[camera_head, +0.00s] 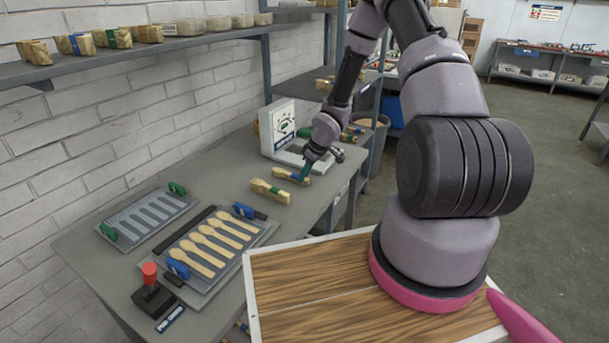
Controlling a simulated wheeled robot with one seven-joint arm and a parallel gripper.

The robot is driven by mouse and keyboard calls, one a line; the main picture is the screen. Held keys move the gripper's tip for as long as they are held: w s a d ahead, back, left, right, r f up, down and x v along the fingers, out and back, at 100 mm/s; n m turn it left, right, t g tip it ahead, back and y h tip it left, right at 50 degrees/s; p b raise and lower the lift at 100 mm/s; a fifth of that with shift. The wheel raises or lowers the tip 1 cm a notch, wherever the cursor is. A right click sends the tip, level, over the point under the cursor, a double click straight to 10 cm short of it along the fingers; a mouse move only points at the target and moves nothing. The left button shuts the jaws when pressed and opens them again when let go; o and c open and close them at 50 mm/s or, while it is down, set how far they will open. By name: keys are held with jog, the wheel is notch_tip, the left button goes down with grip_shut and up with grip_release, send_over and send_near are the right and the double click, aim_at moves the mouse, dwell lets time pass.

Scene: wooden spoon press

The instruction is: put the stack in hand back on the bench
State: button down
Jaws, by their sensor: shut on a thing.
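My gripper (305,172) is at the far end of the grey bench (225,168), low over its top. It is shut on a banded stack of wooden spoons (284,173), lying roughly level. I cannot tell whether this stack touches the bench. A second banded stack (270,191) lies on the bench just in front and to the left, close to the held one. The fingers hide part of the held stack.
A white upright device (279,127) stands behind my gripper. On the near bench are a press tray with several spoons (212,245), an empty slotted plate (147,214) and a red-knobbed control (151,282). A wall shelf (75,67) holds more stacks. Bare bench lies left of the two stacks.

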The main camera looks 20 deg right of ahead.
jog(key=shift+f, duration=0.1)
jog(key=c, duration=0.8)
grip_release()
jog(key=s+d+r+m+h, duration=0.1)
jog(key=s+d+r, duration=0.15)
jog(key=r, duration=0.65)
jog(key=s+d+r+m+h, duration=0.2)
jog(key=d+r, duration=0.1)
jog(key=r, duration=0.5)
jog(key=s+d+r+m+h, duration=0.1)
jog(key=s+d+r, duration=0.15)
jog(key=r, duration=0.65)
jog(key=s+a+r+m+t+y, duration=0.1)
jog(key=s+a+r+m, duration=0.1)
jog(key=s+r, duration=0.5)
jog(key=s+a+r+m+t+y, duration=0.1)
jog(key=s+r+m, duration=0.3)
jog(key=s+r, duration=0.4)
jog(key=s+a+r+m+t+y, duration=0.1)
jog(key=s+a+r+m, duration=0.2)
jog(key=s+r, duration=0.4)
jog(key=shift+s+a+r+t, duration=0.15)
jog(key=shift+s+r+t, duration=0.15)
jog(key=shift+s+t, duration=0.15)
